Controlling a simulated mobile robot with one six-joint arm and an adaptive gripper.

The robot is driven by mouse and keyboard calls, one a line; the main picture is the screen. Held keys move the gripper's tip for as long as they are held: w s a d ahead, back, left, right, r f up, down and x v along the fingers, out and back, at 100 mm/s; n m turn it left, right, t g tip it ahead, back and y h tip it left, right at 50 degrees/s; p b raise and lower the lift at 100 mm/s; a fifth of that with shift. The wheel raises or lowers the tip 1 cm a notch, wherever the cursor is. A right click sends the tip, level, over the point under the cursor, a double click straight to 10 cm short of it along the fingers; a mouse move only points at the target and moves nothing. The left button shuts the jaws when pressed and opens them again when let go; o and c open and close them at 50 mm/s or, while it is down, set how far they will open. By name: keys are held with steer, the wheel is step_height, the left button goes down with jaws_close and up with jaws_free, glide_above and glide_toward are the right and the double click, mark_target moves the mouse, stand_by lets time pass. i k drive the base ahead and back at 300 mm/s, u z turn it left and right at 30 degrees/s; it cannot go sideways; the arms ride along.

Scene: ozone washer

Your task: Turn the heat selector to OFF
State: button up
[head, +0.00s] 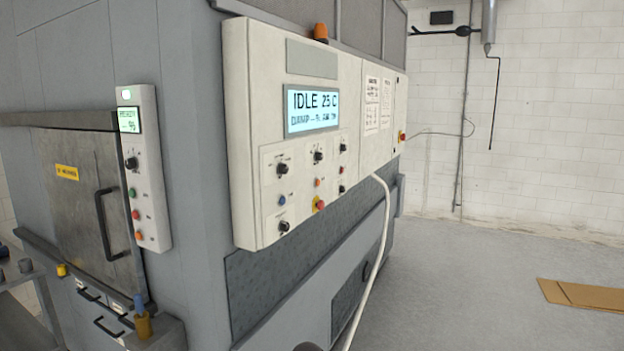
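A white control panel (295,95) is mounted on the corner of a large grey machine. Its lit display (312,110) reads "IDLE 25 C", with a second line I cannot read surely. Below it are several black rotary knobs: an upper left knob (282,169), an upper middle knob (318,156), an upper right knob (342,148) and a lower left knob (284,226). Their labels are too small to read, so I cannot tell which is the heat selector or where it points.
A narrower side panel (149,185) with a black knob (131,163) and coloured buttons stands beside a door with a handle (108,225). A red button (320,205) is on the main panel. A white hose (382,240) hangs below it. Floor at right is mostly clear, with flat cardboard (585,295).

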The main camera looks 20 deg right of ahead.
mark_target(282, 169)
steer(key=k, duration=1.3)
steer(key=u, duration=0.25)
steer(key=i, duration=1.8)
steer(key=z, duration=0.5)
